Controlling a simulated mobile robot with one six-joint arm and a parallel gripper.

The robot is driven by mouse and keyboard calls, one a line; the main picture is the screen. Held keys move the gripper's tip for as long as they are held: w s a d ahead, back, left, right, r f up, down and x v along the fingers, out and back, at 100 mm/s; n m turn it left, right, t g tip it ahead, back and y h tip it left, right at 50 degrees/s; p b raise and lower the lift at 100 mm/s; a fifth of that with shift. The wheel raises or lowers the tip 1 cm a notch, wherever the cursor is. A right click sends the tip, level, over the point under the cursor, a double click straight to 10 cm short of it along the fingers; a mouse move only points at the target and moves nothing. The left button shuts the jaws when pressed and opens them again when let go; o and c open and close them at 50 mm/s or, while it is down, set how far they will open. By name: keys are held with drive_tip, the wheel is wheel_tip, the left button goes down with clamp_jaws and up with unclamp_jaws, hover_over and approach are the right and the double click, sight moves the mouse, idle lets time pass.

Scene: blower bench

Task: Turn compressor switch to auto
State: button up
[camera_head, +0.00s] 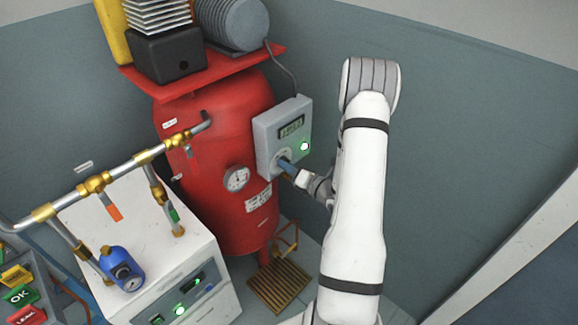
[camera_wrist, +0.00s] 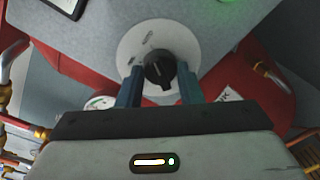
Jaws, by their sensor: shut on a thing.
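The compressor switch is a black rotary knob (camera_wrist: 160,70) on a round pale dial plate (camera_wrist: 133,45), mounted on a grey control box (camera_head: 268,135). The box is fixed to the right side of the red compressor tank (camera_head: 215,190). It has a small display (camera_head: 291,127) and a lit green lamp (camera_head: 304,146). My gripper (camera_wrist: 160,88) has its two blue fingers on either side of the knob, shut on it. In the head view my gripper (camera_head: 287,166) reaches the box from the right and hides most of the knob. The dial markings are too small to read.
A pressure gauge (camera_head: 236,178) sits on the tank, left of the box. Brass-jointed piping (camera_head: 97,184) runs over a white cabinet (camera_head: 150,225) at the left. A blue regulator (camera_head: 122,268) stands there.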

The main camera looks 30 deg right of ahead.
idle(0.5)
drive_tip(key=o, duration=1)
drive_tip(key=v, duration=0.8)
drive_tip(key=shift+b, duration=0.3)
